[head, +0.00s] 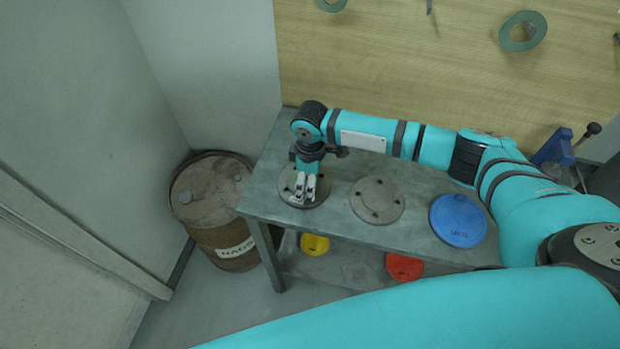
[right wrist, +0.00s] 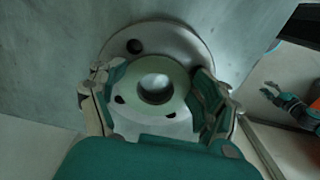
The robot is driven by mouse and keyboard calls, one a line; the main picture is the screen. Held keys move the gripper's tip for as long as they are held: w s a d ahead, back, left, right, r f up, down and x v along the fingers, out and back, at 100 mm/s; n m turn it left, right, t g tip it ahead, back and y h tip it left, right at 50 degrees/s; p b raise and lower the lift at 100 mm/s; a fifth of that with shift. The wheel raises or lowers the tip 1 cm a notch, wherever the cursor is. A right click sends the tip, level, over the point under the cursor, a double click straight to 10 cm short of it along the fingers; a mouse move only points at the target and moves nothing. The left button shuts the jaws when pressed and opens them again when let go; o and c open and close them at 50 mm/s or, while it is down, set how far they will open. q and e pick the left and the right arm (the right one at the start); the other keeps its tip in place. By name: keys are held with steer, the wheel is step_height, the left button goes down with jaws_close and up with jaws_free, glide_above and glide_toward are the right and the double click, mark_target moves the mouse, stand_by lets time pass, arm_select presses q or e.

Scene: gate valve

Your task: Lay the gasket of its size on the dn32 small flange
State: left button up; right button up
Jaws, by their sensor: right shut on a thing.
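My right gripper (head: 306,196) reaches down over the leftmost grey flange (head: 287,181) on the bench. In the right wrist view, the gripper (right wrist: 155,92) is shut on a pale green gasket (right wrist: 178,75), with one finger at each side of the ring. The gasket is over the grey flange (right wrist: 187,43), roughly around its centre hole, and the flange's rim and bolt holes show around it. I cannot tell whether the gasket touches the flange. In the head view the gasket is hidden or too small to make out. My left gripper (right wrist: 272,92) seems to show small at the right wrist view's edge.
A second grey flange (head: 377,200) and a blue disc (head: 458,221) lie to the right on the bench (head: 330,227). Yellow (head: 315,244) and red (head: 404,267) discs are on the lower shelf. Green rings (head: 505,34) hang on the board. A rusty drum (head: 215,215) stands left.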

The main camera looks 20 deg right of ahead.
steer(key=shift+s+d+f+p, duration=0.3)
steer(key=shift+s+f+p, duration=0.1)
steer(key=shift+f, duration=0.2)
stand_by(0.4)
steer(key=o, duration=1.1)
steer(key=shift+w+f, duration=0.1)
steer(key=shift+w, duration=0.05)
steer(key=shift+o, duration=0.2)
steer(key=shift+d, duration=0.1)
step_height(320, 180, up, 13)
steer(key=shift+w+a+f, duration=0.2)
steer(key=shift+w+a, duration=0.05)
steer(key=shift+f, duration=0.1)
